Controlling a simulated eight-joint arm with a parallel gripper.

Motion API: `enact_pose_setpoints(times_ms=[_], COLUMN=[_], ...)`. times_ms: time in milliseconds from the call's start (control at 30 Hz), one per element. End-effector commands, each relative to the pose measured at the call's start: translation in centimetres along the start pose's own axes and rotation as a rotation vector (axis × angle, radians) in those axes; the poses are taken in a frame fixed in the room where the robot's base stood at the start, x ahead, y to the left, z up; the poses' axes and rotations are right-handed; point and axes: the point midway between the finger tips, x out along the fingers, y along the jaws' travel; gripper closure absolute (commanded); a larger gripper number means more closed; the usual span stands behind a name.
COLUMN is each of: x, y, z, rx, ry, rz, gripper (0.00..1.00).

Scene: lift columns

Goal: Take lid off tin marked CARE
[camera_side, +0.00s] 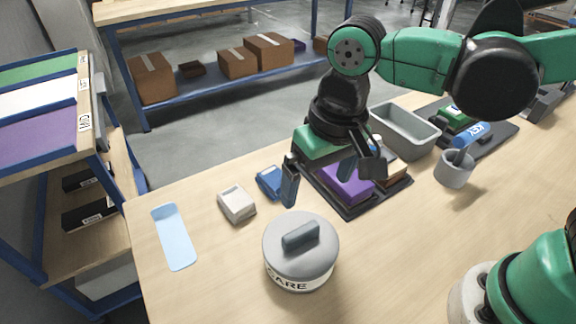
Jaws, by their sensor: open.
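A round tin (297,282) marked CARE stands upright on the table near the front middle. Part of its label shows on the near side. Its grey lid (277,254) sits on top, with a dark grey bar handle (300,236) across the middle. My gripper (322,187) is open, its two fingers spread wide and pointing down. It is above and behind the tin, in front of the dark tray, apart from the lid. Nothing shows between the fingers.
Behind the tin are a whitish box (236,204), a blue item (270,182) and a dark tray (350,212) holding a purple block (349,186). A grey cup (454,171) and grey bin (408,135) stand right. A light-blue strip (174,238) lies left. Table around the tin is clear.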

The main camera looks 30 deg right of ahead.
Motion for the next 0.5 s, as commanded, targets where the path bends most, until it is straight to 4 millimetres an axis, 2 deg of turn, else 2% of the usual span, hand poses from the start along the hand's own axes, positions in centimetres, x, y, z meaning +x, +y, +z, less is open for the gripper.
enact_pose_setpoints(times_ms=[33, 100, 200, 333, 500], x=[0.3, 0.6, 1.0, 1.8, 3.8], y=[-1.3, -2.4, -3.2, -3.3, -3.1], z=[0.4, 1.0, 1.4, 1.6, 1.8], rx=[-0.009, -0.005, -0.001, 0.002, 0.002], ry=[-0.034, -0.072, -0.099, -0.106, -0.104], rz=[0.015, 0.038, 0.056, 0.061, 0.059], gripper=[0.0, 0.0, 0.0, 0.0, 0.0])
